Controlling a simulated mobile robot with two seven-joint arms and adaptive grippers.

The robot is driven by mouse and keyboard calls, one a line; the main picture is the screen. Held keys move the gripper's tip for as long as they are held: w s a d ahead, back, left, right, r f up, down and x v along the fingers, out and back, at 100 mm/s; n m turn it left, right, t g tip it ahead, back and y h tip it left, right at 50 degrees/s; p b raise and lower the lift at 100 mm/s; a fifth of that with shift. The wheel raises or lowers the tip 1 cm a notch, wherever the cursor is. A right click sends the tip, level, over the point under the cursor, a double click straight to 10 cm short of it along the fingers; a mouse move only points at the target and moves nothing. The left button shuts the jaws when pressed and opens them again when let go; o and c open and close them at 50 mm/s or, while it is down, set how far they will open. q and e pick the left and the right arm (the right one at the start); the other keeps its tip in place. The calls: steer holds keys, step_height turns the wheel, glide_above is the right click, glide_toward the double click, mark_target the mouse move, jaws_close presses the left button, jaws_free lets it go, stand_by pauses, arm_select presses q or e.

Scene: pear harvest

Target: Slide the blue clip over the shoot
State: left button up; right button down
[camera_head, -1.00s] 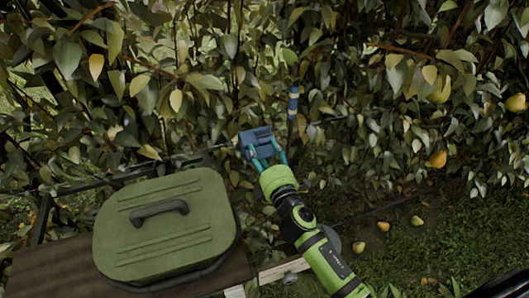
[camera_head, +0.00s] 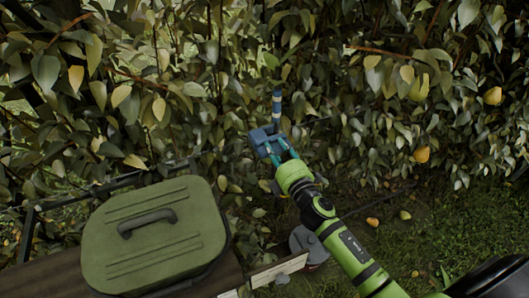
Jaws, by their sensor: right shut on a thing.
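The blue clip (camera_head: 265,141) is held in my right gripper (camera_head: 280,153), whose teal fingers are shut on it. The shoot (camera_head: 277,108), an upright stem with blue and white bands, stands just above and slightly right of the clip in the picture. The clip overlaps or nearly meets the shoot's lower end; whether they touch cannot be told. The lower part of the shoot is hidden behind the clip and fingers. My left gripper is out of view.
A green lidded box (camera_head: 155,235) with a dark handle stands on a brown wooden surface (camera_head: 50,280) at lower left. Dense leafy branches fill the back. Yellow pears (camera_head: 421,154) hang at right, and several lie on the grass (camera_head: 405,215).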

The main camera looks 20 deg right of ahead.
steer(key=shift+d, duration=0.2)
steer(key=c, duration=0.9)
jaws_free()
steer(key=shift+d, duration=0.1)
steer(key=shift+s, duration=0.1)
steer(key=shift+s, duration=0.25)
steer(key=s, duration=1.1)
steer(key=shift+s+d, duration=0.2)
